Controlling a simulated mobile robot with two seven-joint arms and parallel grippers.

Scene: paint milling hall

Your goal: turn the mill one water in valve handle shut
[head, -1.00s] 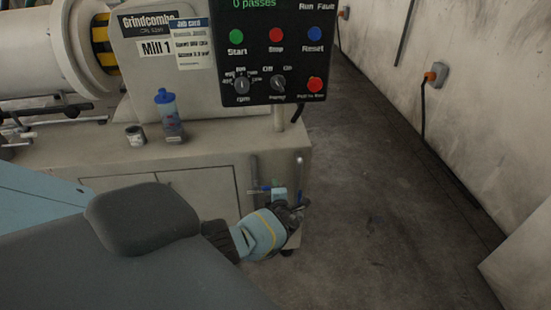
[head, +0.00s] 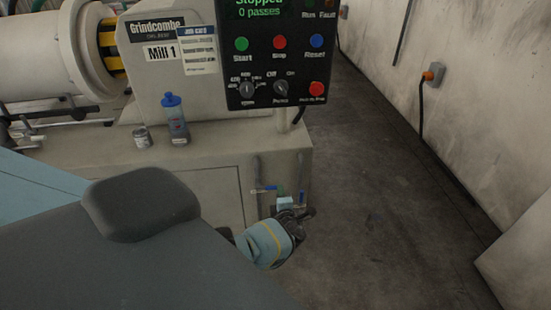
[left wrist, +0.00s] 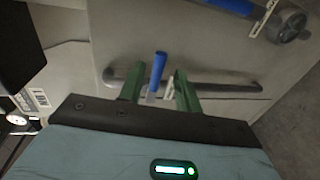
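Two small valves with blue lever handles sit on upright pipes at the lower right end of the Mill 1 cabinet. In the head view the left blue handle (head: 265,189) lies roughly level, and the right blue handle (head: 301,195) looks upright. No label shows which is water in. My left gripper (head: 297,213) is just below them. In the left wrist view its two green fingers (left wrist: 160,90) are open, with one blue handle (left wrist: 157,68) showing in the gap between them; contact cannot be told. The other blue handle (left wrist: 230,6) is at the top right. My right gripper is not in view.
The control panel (head: 278,55) reads Stopped, 0 passes, above the valves. A blue-capped bottle (head: 174,120) and a small can (head: 142,137) stand on the cabinet ledge. Open floor (head: 375,200) lies to the right, up to the wall with a socket (head: 434,73).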

